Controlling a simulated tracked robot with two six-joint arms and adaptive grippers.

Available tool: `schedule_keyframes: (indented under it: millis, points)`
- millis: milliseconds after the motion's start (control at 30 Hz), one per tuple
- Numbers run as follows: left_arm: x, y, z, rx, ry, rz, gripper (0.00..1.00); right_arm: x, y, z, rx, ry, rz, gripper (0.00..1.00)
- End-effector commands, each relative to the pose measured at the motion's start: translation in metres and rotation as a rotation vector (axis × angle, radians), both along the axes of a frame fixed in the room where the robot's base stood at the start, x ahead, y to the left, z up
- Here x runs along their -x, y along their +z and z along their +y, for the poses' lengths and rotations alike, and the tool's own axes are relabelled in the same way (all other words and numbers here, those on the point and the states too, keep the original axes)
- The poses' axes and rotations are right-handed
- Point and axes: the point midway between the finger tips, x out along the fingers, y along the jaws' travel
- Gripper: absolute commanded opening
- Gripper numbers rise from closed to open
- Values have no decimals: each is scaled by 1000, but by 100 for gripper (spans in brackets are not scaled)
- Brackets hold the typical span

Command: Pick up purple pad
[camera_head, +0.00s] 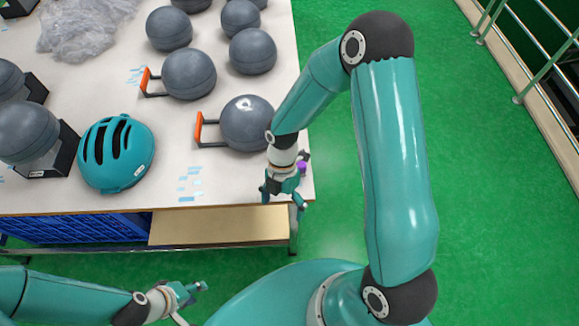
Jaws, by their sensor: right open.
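A small purple patch (301,168), which may be the purple pad, shows at the table's right edge, just beside my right gripper's wrist. It is mostly hidden, and I cannot tell whether the gripper touches it. My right gripper (283,200) points down over the table's front right corner, with its fingers apart and nothing visible between them. My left gripper (190,293) is low in the view, in front of the table and well away from the purple patch. Its fingers are too small and unclear to tell open from shut.
The white table (235,178) holds a teal helmet (116,153), several grey balls (189,73), some with orange-handled holders (198,128), and crumpled clear plastic (85,22). Blue crates (75,228) sit below. Green floor (490,190) is clear at right, up to a railing (500,25).

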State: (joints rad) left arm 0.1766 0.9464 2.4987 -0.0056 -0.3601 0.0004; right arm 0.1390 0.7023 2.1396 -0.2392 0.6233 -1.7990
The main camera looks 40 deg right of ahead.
Motion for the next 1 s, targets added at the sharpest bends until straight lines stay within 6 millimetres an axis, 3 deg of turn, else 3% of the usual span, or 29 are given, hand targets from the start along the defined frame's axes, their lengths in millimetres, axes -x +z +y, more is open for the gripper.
schedule_keyframes:
  millis: [100,200,333,467,633,1000]
  points:
    - [0,-28,0,0,0,0,40,-48,38,-36,-4,335,-142,100]
    - [0,-46,0,0,0,1,40,-81,85,-62,41,491,-263,100]
    - [0,-57,0,0,0,1,40,-99,133,-83,93,600,-355,100]
    - [0,-61,0,0,0,0,40,-103,155,-93,118,648,-390,100]
    - [0,-60,0,0,0,0,40,-102,139,-96,122,660,-390,100]
    - [0,-60,0,0,0,0,40,-101,64,-95,121,656,-391,100]
